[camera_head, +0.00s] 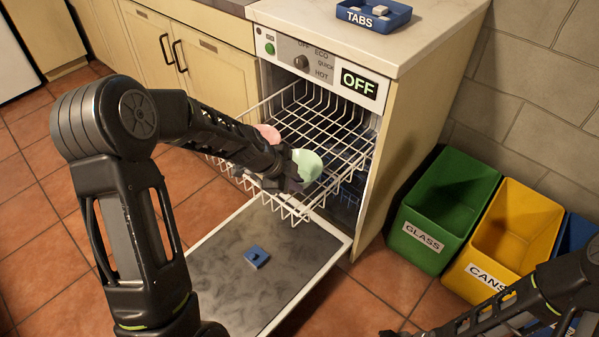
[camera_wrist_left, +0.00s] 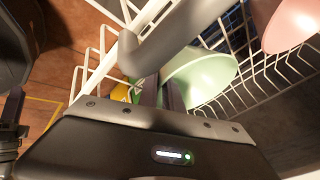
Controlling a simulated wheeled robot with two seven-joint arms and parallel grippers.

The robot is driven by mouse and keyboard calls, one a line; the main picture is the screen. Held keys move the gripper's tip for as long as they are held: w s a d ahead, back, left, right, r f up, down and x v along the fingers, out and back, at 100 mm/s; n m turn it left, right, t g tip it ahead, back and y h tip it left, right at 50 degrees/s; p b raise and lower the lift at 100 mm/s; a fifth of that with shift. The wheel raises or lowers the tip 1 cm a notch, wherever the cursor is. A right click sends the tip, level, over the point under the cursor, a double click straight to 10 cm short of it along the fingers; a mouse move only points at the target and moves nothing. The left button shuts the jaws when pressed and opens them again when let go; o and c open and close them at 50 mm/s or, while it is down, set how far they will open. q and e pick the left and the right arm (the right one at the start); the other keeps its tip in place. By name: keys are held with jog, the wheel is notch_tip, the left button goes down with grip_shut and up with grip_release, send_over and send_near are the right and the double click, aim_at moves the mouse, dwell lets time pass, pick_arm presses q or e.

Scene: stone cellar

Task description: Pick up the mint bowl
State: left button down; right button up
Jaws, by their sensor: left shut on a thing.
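The mint bowl (camera_head: 308,164) is at the pulled-out upper rack (camera_head: 335,150) of the dishwasher. My left gripper (camera_head: 291,176) is shut on the bowl's near side. In the left wrist view the fingers of my left gripper (camera_wrist_left: 165,82) are at the rim of the mint bowl (camera_wrist_left: 208,74). Part of the bowl is hidden behind the gripper, and I cannot tell whether it still touches the rack. My right arm is at the lower right; a dark tip of my right gripper (camera_head: 390,333) shows at the bottom edge, its jaws unclear.
A pink bowl (camera_head: 268,133) sits in the rack beside the mint bowl, partly behind my left arm. The open dishwasher door (camera_head: 225,275) lies below with a blue tab holder (camera_head: 257,256). Green (camera_head: 425,245) and yellow (camera_head: 480,262) bins stand right. A TABS tray (camera_head: 385,22) is on the counter.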

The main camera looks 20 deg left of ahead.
dwell(0.9)
pick_arm(q)
notch_tip(320, 180, up, 10)
jog(key=shift+r+p, duration=0.1)
jog(key=shift+p, duration=1.1)
